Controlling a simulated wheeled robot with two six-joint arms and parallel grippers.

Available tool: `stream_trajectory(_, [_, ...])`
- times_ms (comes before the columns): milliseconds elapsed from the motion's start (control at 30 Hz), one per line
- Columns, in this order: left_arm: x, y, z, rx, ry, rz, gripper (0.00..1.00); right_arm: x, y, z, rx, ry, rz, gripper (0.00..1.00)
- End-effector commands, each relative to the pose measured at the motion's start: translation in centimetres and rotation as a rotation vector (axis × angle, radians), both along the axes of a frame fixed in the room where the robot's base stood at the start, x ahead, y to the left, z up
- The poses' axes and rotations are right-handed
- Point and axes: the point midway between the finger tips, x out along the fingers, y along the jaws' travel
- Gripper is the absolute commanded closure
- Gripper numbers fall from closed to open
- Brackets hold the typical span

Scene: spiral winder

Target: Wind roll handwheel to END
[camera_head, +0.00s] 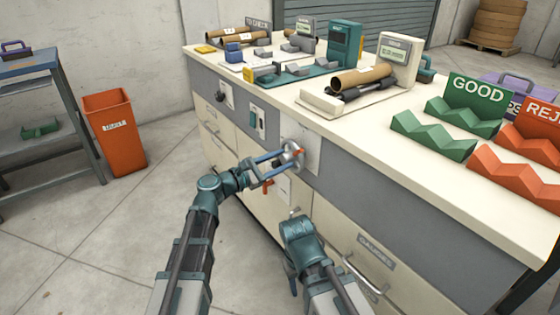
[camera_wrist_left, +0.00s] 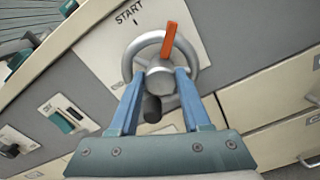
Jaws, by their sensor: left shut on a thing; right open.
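The roll handwheel (camera_head: 291,147) is a grey metal ring on the front of the bench. In the left wrist view the handwheel (camera_wrist_left: 192,48) has a round hub, an orange pointer (camera_wrist_left: 168,40) and a dark knob (camera_wrist_left: 152,108). The pointer sits just right of the START mark (camera_wrist_left: 129,13); no END mark is readable. My left gripper (camera_head: 284,157) is at the wheel, its blue fingers (camera_wrist_left: 165,79) closed about the hub area and partly covering the ring. My right gripper (camera_head: 298,230) is low before the drawers, apart from the wheel, its fingers hard to make out.
The bench top (camera_head: 375,130) carries a scale with a brown roll (camera_head: 362,76), green GOOD racks (camera_head: 435,135) and red reject racks (camera_head: 515,170). A switch (camera_wrist_left: 62,121) is left of the wheel. Drawers (camera_head: 345,240) lie below. An orange bin (camera_head: 115,135) stands left; floor between is clear.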

Motion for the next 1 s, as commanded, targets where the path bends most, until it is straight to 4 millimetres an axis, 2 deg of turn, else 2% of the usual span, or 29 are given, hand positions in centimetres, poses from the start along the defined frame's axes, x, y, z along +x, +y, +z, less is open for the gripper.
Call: stream_trajectory(1000, [-0.29, -0.14, -0.4, 0.569, -0.781, 0.0, 1.0, 0.0, 0.01, -0.37, 0.0, 0.0, 0.001, 0.5])
